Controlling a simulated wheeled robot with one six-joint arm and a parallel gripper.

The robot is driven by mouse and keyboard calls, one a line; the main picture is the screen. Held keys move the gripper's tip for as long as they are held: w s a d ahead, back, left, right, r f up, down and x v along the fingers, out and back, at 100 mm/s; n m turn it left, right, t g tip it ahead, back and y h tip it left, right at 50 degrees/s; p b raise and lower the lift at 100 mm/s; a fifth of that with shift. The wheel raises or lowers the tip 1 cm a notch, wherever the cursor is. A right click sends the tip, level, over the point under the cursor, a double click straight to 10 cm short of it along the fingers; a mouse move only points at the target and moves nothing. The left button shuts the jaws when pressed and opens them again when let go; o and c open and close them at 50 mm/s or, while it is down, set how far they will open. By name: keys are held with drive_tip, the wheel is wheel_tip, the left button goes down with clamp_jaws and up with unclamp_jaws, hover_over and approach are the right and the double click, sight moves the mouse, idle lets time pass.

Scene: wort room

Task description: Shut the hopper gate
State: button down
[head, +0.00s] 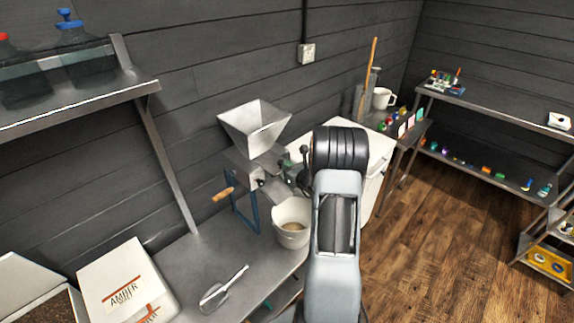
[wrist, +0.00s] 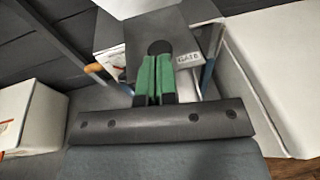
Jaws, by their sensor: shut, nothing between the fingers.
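The grain mill stands on the steel bench, with its pale square hopper (head: 256,128) on top and a wooden crank handle (head: 222,194) at its left. In the wrist view, a grey plate (wrist: 178,22) on the mill has a dark round spot (wrist: 160,47) and a small label (wrist: 187,59) that seems to read GATE. My gripper (wrist: 155,62) is shut and empty, its green fingers pointing at the plate just below the dark spot. I cannot tell whether they touch it. In the head view my arm hides part of the mill's right side and most of my gripper.
A white bucket (head: 291,224) with grain stands below the mill. A white chest (head: 381,155) stands to the right. Open wooden floor (head: 430,235) lies beyond.

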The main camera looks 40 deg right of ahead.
sight(279, 162)
drive_tip(key=shift+w, duration=0.3)
drive_tip(key=shift+f, duration=0.1)
drive_tip(key=w, duration=0.1)
drive_tip(key=w+b, duration=0.2)
drive_tip(key=w, duration=0.1)
drive_tip(key=shift+a+f, duration=0.15)
drive_tip(key=shift+a, duration=0.2)
drive_tip(key=shift+w+a+b, duration=0.1)
drive_tip(key=shift+w+b, duration=0.15)
drive_tip(key=shift+b, duration=0.1)
drive_tip(key=shift+r, duration=0.4)
